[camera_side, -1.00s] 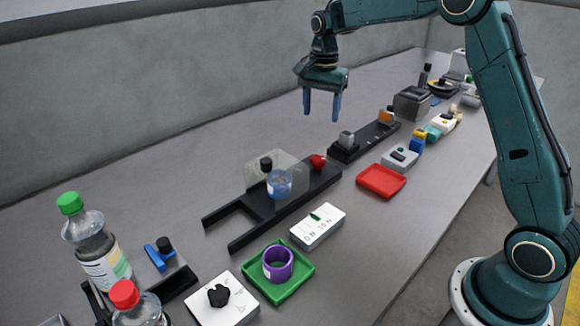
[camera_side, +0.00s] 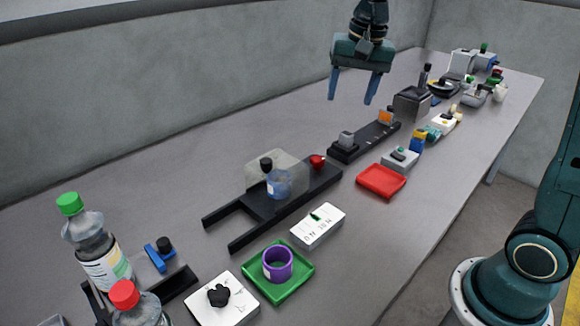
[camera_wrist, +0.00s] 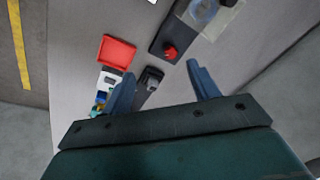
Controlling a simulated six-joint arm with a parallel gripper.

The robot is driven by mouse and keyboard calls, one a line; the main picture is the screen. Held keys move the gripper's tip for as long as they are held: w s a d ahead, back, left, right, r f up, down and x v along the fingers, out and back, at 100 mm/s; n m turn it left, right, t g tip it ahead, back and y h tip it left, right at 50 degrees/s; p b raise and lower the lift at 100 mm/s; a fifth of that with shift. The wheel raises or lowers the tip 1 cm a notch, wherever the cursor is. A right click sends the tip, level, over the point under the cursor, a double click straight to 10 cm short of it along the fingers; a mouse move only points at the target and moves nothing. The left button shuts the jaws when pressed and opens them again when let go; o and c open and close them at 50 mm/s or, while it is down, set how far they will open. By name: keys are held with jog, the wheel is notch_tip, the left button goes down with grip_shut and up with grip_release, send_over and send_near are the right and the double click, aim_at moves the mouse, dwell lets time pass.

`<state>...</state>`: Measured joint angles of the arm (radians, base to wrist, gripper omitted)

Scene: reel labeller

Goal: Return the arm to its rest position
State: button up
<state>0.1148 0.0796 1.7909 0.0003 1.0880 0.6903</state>
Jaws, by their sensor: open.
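My gripper (camera_side: 351,86) is in the air above the far middle of the table (camera_side: 235,160) in the side view. Its two blue fingers point down and stand apart, with nothing between them. In the wrist view my gripper (camera_wrist: 160,83) also shows open and empty. A black labeller fixture (camera_side: 230,212) with a clear guard, a red knob (camera_side: 318,161) and a blue reel (camera_side: 278,183) stands on the table, well below and to the left of the gripper. The reel is partly behind the clear guard.
A green tray (camera_side: 304,284) holds a purple ring (camera_side: 277,262). An empty red tray (camera_side: 380,181) lies further right. Two bottles, one with a green cap (camera_side: 69,203) and one with a red cap (camera_side: 124,293), stand at the near left. Several small devices line the right side. A wall runs behind.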

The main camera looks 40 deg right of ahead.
jog(key=s+a+f+n+t, duration=0.1)
jog(key=s+n, duration=0.3)
jog(key=s, duration=0.7)
jog(key=s+a+n+t, duration=0.2)
jog(key=s+n, duration=0.3)
jog(key=s, duration=0.6)
jog(key=shift+a+f+t, duration=0.3)
jog(key=shift+a+f, duration=0.1)
jog(key=shift+a, duration=0.4)
